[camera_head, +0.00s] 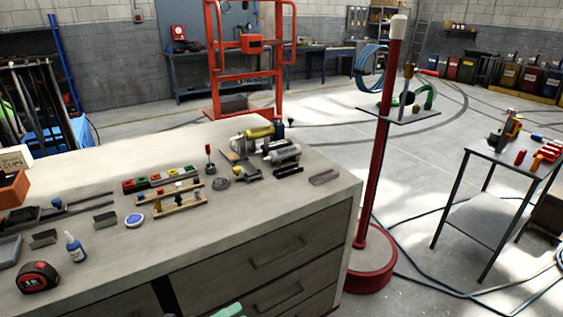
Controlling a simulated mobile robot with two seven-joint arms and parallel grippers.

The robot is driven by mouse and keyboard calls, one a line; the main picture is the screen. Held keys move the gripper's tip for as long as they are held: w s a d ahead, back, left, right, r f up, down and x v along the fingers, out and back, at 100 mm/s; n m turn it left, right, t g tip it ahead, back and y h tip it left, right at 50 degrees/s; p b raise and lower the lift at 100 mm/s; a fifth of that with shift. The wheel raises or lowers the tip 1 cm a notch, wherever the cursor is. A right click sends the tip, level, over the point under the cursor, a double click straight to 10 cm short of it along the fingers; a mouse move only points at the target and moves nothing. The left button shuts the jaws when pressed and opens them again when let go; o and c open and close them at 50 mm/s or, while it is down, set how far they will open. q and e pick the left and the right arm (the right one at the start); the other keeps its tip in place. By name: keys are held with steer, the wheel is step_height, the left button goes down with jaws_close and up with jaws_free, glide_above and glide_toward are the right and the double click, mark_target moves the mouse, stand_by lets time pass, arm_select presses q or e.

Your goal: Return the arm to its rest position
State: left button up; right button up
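Neither my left gripper nor my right gripper shows in the head view, and no arm of mine can be made out for certain. A small pale green shape (228,311) juts in at the bottom edge, in front of the drawers. Too little of it shows to tell what it is. Whether either gripper holds anything is out of sight.
A grey workbench (225,225) fills the lower left. On it are a tape measure (38,277), a glue bottle (75,247), a blue-rimmed dish (134,220) and a wooden rack (170,199). A red post (376,150) and side table (500,160) stand right.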

arm_select(q)
steer(key=s+a+f+n+y, duration=0.3)
steer(key=s+f+n+y, duration=0.2)
steer(key=s+f+n, duration=0.2)
steer(key=s+a+f+n+g+y, duration=0.1)
steer(key=s+a+f+n+y, duration=0.3)
steer(key=s+f+n, duration=0.3)
steer(key=s+a+f+n+y+p, duration=0.1)
steer(key=s+a+f+n+y, duration=0.2)
steer(key=s+n, duration=0.7)
step_height(320, 180, down, 4)
steer(key=n+y, duration=0.2)
steer(key=n, duration=0.2)
steer(key=shift+s+a+g+y, duration=0.15)
steer(key=shift+s+g+y, duration=0.15)
steer(key=shift+s+y, duration=0.1)
arm_select(e)
steer(key=shift+w+r, duration=0.65)
steer(key=shift+r, duration=0.25)
arm_select(q)
steer(key=shift+c, duration=0.9)
steer(key=shift+r, duration=0.1)
steer(key=shift+c, duration=0.3)
